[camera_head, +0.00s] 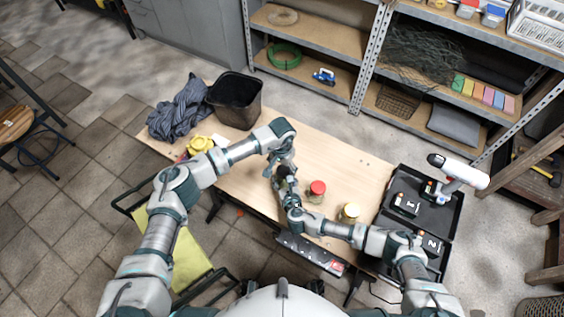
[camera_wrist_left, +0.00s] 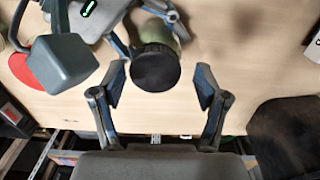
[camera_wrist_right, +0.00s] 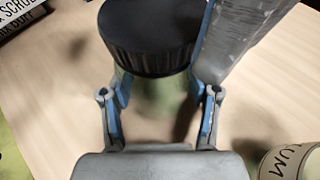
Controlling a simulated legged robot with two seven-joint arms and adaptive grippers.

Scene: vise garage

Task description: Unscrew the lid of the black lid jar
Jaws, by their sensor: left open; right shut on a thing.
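The jar has a ribbed black lid (camera_wrist_right: 150,38) and a greenish, see-through body (camera_wrist_right: 155,95). My right gripper (camera_wrist_right: 160,98) is shut around the body, below the lid, in the right wrist view. My left gripper (camera_wrist_left: 160,78) is open in the left wrist view, with the black lid (camera_wrist_left: 156,70) just ahead of and between its fingertips; contact is not visible. In the head view my left gripper (camera_head: 281,166) and right gripper (camera_head: 287,188) meet over the table, largely hiding the jar.
A black bin (camera_head: 235,100) and grey cloth (camera_head: 180,108) lie at the far left. A black tray (camera_head: 448,215) holds tools at right.

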